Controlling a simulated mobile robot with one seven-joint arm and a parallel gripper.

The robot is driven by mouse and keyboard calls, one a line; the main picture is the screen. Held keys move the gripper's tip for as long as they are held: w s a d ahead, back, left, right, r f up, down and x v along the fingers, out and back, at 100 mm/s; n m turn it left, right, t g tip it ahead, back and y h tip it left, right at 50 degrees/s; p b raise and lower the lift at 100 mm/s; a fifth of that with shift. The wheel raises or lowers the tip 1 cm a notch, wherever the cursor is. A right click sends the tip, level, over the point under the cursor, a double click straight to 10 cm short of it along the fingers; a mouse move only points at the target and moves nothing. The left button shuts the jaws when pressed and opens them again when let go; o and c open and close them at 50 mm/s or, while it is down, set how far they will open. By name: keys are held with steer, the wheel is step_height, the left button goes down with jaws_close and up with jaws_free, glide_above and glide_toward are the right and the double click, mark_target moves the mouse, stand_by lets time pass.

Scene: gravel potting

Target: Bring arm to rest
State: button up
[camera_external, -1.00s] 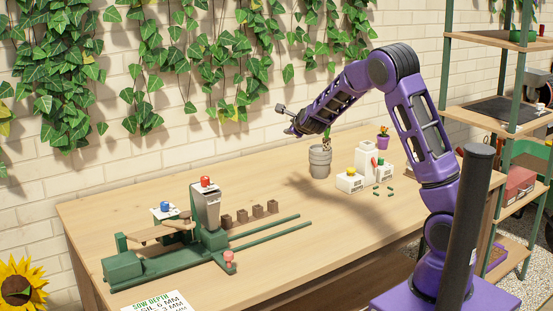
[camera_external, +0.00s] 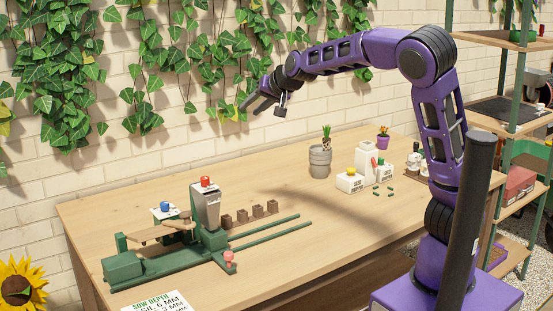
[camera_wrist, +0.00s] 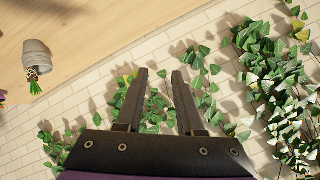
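My gripper (camera_external: 262,104) is raised high above the back of the wooden table (camera_external: 340,218), in front of the ivy wall and apart from everything on the table. In the wrist view, my gripper's two fingers (camera_wrist: 160,76) stand apart with nothing between them, only wall and ivy behind. A grey pot (camera_external: 320,162) with a small green plant (camera_external: 326,133) stands upright on the table, below and right of my gripper. The pot also shows at the upper left of the wrist view (camera_wrist: 37,54).
White boxes (camera_external: 350,182) and a purple pot (camera_external: 383,142) stand at the right. The front middle of the table is clear.

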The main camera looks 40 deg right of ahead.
steer(key=s+d+r+n+y, duration=0.2)
steer(key=d+r+n+y, duration=0.25)
steer(key=r+n, duration=0.2)
steer(key=s+d+f+g+h, duration=0.1)
steer(key=s+d+f+h, duration=0.1)
steer(key=s, duration=0.8)
steer(key=s+d+f+g+h+p, duration=0.1)
steer(key=s+f, duration=0.4)
steer(key=s, duration=0.5)
steer(key=s+d+f+g+h, duration=0.2)
steer(key=s+d+f+g, duration=0.1)
steer(key=s, duration=0.8)
steer(key=d+f, duration=0.1)
steer(key=d, duration=0.1)
steer(key=shift+d+f+m+h, duration=0.3)
steer(key=shift+d+m+h, duration=0.05)
